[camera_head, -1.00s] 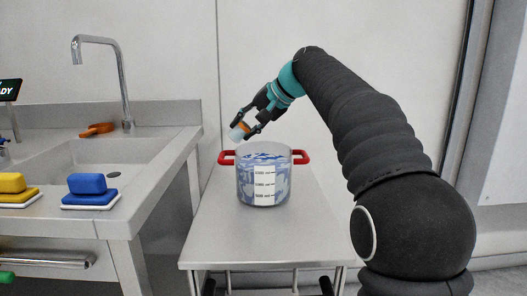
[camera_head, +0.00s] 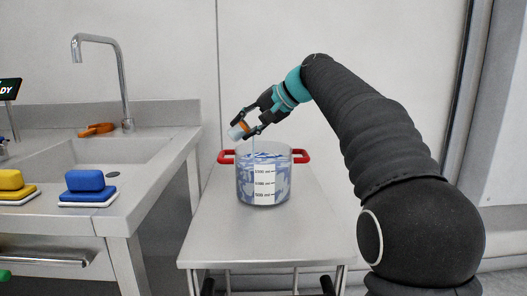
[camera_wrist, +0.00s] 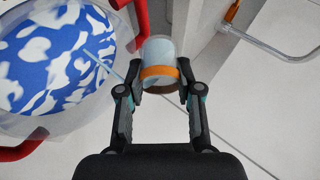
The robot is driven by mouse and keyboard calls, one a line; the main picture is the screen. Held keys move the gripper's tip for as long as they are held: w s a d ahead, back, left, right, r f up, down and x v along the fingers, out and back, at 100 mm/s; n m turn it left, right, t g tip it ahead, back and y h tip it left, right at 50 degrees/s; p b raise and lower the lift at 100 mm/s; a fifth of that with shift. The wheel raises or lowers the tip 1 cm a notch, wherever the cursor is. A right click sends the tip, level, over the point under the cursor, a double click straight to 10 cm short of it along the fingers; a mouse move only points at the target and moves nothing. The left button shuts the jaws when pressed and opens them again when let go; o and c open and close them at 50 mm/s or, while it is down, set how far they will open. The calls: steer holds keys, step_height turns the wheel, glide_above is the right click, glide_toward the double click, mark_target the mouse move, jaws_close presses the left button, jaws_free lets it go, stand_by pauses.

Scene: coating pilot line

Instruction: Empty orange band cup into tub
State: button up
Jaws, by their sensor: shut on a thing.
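The orange band cup (camera_head: 239,131) is a small clear cup with an orange band. My gripper (camera_head: 252,125) is shut on it and holds it tilted above the tub. A thin pale stream runs from the cup down into the tub (camera_head: 244,186), a clear vessel with red handles and volume marks on its side. The tub stands on the steel table and holds blue and white patterned contents. In the wrist view the cup (camera_wrist: 160,60) sits between the fingers (camera_wrist: 160,88), with the tub (camera_wrist: 95,100) at the left and the stream crossing its rim.
A sink counter (camera_head: 120,215) stands at the left with a tap (camera_head: 100,70), an orange object (camera_head: 97,129), a blue sponge (camera_head: 86,182) and a yellow sponge (camera_head: 12,181). The steel table (camera_head: 215,245) is bare around the tub.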

steer(key=shift+d+r+m+t+y+b, duration=0.1)
steer(key=shift+m+t+y+b, duration=0.05)
steer(key=shift+y+b, duration=0.5)
steer(key=shift+d+r+m+t+y+b, duration=0.1)
steer(key=shift+m+t+y+b, duration=0.05)
steer(key=shift+y+b, duration=0.45)
stand_by(1.3)
steer(key=shift+d+f+y+b, duration=0.15)
steer(key=shift+f+y+b, duration=0.55)
steer(key=shift+b, duration=0.9)
stand_by(0.3)
steer(key=shift+d+m+t+y+b, duration=0.3)
steer(key=shift+d+m+y+b, duration=0.35)
steer(key=shift+b, duration=0.3)
stand_by(0.7)
steer(key=shift+d+r+y+b, duration=0.1)
steer(key=shift+d+y+b, duration=0.15)
steer(key=shift+y+b, duration=0.25)
stand_by(1.4)
